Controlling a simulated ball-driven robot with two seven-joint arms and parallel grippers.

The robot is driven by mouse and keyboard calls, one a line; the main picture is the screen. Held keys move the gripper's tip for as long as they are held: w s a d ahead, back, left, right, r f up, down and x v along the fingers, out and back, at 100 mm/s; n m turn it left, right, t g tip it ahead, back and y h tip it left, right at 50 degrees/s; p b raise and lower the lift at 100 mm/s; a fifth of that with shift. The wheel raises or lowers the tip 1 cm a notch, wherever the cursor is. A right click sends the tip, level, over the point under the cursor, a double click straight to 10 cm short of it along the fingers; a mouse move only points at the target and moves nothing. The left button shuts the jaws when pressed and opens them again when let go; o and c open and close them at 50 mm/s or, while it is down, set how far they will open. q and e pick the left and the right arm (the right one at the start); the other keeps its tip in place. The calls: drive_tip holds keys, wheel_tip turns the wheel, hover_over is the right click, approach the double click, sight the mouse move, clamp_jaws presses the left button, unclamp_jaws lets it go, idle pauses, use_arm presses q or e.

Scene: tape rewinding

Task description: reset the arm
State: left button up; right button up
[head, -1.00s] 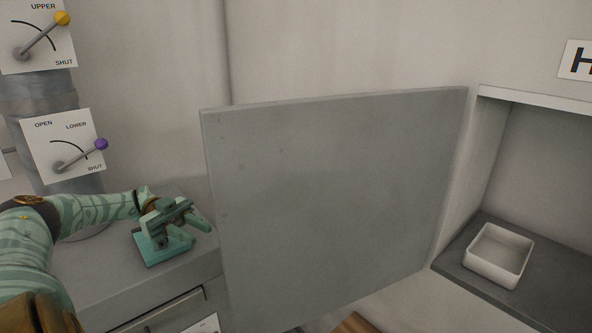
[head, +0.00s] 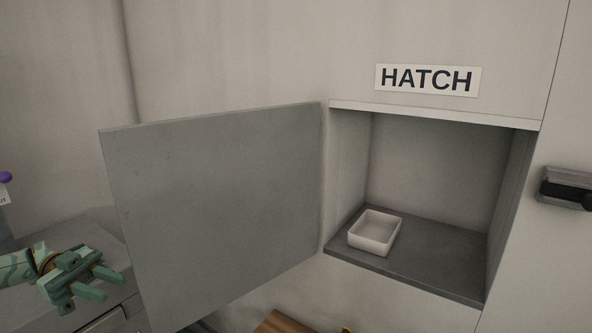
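My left gripper (head: 112,286) is at the lower left, in front of the grey cabinet and left of the open hatch door. Its two fingers point right and stand apart, with nothing seen between them. The hatch door (head: 215,205) is swung open to the left. The hatch recess (head: 425,165) is open under a HATCH sign (head: 428,80). My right gripper is not in view.
A white open box (head: 374,246) sits on the dark hatch shelf (head: 440,262) and looks empty. A grey cabinet (head: 90,238) stands behind my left gripper. A purple lever knob (head: 5,177) shows at the left edge. A dark-fronted fixture (head: 565,190) is on the right wall.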

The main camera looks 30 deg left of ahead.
use_arm(q)
drive_tip(key=s+d+f+n+t+y, duration=0.1)
drive_tip(key=d+f+n+t+y, duration=0.2)
drive_tip(key=f, duration=1)
drive_tip(key=d+f+n+t+y, duration=0.25)
drive_tip(key=f+y, duration=0.25)
drive_tip(key=f, duration=0.9)
drive_tip(key=s+d+f+n+t+y, duration=0.1)
drive_tip(key=d+f+n+t+y, duration=0.2)
drive_tip(key=f, duration=1)
drive_tip(key=s+d+f+n+g+y, duration=0.1)
drive_tip(key=s+d+f+g+y, duration=0.2)
drive_tip(key=s+f, duration=0.45)
drive_tip(key=s+d+f+n+g+y, duration=0.1)
drive_tip(key=s+d+f+g+y, duration=0.2)
drive_tip(key=s+f, duration=0.45)
drive_tip(key=s+d+f+g, duration=0.2)
drive_tip(key=s+d, duration=0.4)
drive_tip(key=s, duration=0.3)
drive_tip(key=s+d+f+n+g, duration=0.1)
drive_tip(key=s+d+f+g, duration=0.2)
drive_tip(key=s+d, duration=0.4)
drive_tip(key=shift+s+f+g+y, duration=0.25)
drive_tip(key=shift+s+g, duration=0.2)
drive_tip(key=shift+s, duration=0.4)
